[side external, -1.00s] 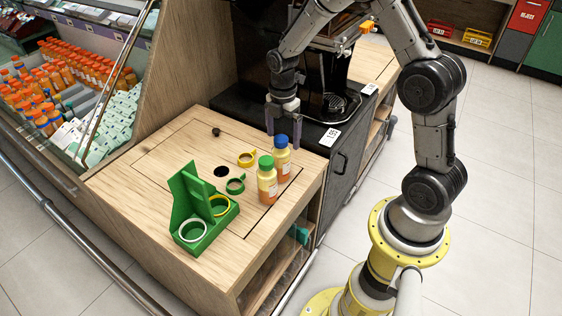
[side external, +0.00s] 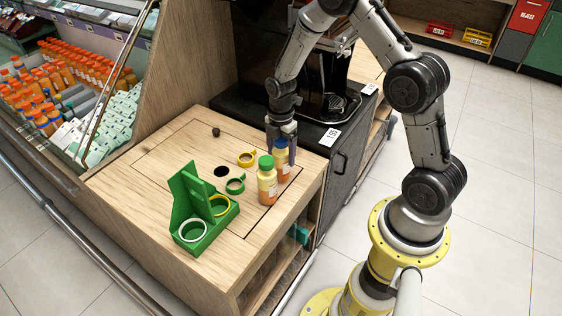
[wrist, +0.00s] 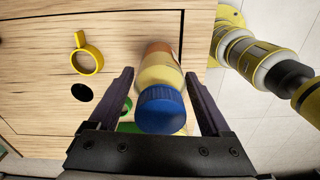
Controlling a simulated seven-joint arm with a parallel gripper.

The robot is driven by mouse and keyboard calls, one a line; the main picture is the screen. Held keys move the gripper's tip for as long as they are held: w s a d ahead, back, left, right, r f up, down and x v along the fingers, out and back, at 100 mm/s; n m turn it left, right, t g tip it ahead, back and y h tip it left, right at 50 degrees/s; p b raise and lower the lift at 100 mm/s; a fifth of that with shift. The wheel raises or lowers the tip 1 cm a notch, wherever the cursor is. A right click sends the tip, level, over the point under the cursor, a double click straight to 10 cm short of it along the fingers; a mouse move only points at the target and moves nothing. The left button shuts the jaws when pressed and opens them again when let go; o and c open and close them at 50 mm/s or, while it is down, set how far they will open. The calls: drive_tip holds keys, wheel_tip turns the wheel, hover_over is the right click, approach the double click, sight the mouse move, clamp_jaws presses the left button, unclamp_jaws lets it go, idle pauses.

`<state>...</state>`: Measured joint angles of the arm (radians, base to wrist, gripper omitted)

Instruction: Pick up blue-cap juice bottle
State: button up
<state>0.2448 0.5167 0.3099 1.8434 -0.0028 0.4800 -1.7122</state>
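The blue-cap juice bottle (side external: 282,163) stands upright on the wooden counter, just behind the green-cap bottle (side external: 267,181) in the side view. My gripper (side external: 281,148) is at the height of its cap, with fingers around the top. In the wrist view the blue cap (wrist: 161,108) lies between the two spread fingers of my gripper (wrist: 162,88), with gaps visible on both sides. The green-cap bottle is mostly hidden behind the blue cap there; bits of green show beside it.
A yellow ring (side external: 246,159) and a green ring (side external: 235,184) lie left of the bottles. A green holder (side external: 215,233) with rings stands farther left. The counter (side external: 150,170) has a dark hole (side external: 222,171). A black machine (side external: 335,100) stands behind.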

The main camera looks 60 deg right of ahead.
sight(281, 138)
drive_tip(key=c, duration=1.2)
clamp_jaws()
drive_tip(key=shift+r, duration=0.1)
drive_tip(key=shift+w+r, duration=0.1)
drive_tip(key=shift+r, duration=0.35)
wheel_tip(281, 138, up, 3)
drive_tip(key=shift+f, duration=0.15)
drive_tip(key=s+a+r, duration=0.3)
drive_tip(key=s+r, duration=0.6)
drive_tip(key=s, duration=0.4)
drive_tip(key=shift+s+a+r, duration=0.15)
drive_tip(key=shift+s+a, duration=0.05)
drive_tip(key=shift+s, duration=0.15)
